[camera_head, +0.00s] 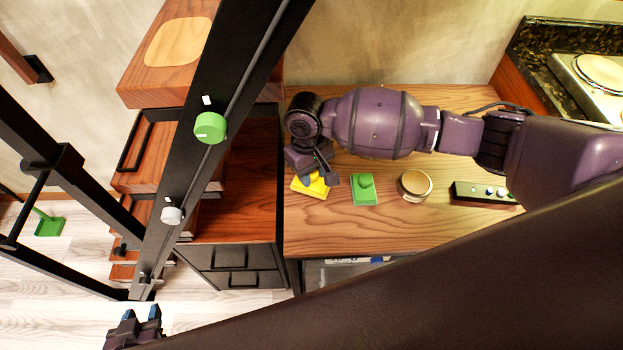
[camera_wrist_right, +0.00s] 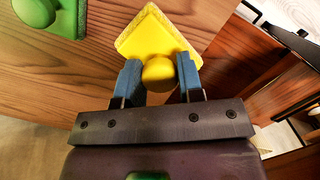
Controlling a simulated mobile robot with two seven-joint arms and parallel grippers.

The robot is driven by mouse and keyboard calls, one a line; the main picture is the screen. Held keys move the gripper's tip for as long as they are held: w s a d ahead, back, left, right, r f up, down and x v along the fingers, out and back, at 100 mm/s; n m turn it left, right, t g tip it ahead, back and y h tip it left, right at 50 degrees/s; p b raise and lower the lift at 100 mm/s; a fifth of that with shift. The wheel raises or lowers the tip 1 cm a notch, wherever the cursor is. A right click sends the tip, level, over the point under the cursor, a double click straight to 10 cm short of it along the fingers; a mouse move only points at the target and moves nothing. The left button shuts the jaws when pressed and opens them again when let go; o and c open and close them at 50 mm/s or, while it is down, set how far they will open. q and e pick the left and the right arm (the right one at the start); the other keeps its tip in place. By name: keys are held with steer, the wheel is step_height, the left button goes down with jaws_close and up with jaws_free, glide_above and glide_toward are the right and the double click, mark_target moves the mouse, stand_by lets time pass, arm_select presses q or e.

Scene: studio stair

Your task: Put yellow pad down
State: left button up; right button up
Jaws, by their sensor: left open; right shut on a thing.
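The yellow pad (camera_head: 311,186) is at the left part of the wooden table, under my right gripper (camera_head: 318,177). In the right wrist view the yellow pad (camera_wrist_right: 158,35) is a flat square with a round knob (camera_wrist_right: 158,74). The blue fingers of my right gripper (camera_wrist_right: 160,82) are shut on the knob from both sides. I cannot tell whether the pad touches the wood. My left gripper (camera_head: 137,316) is open and empty at the bottom left, over the floor, away from the table.
A black rail (camera_head: 190,160) with a green knob crosses the left side. Bare wood lies in front of the pads.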

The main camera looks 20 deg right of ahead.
mark_target(312, 180)
steer(key=shift+w+d+f+b, duration=0.1)
steer(key=shift+f+b, duration=0.3)
steer(key=shift+f, duration=1.4)
arm_select(q)
steer(key=shift+s+f, duration=0.25)
steer(key=shift+f, duration=0.3)
steer(key=shift+s, duration=0.15)
arm_select(e)
steer(key=o, duration=0.8)
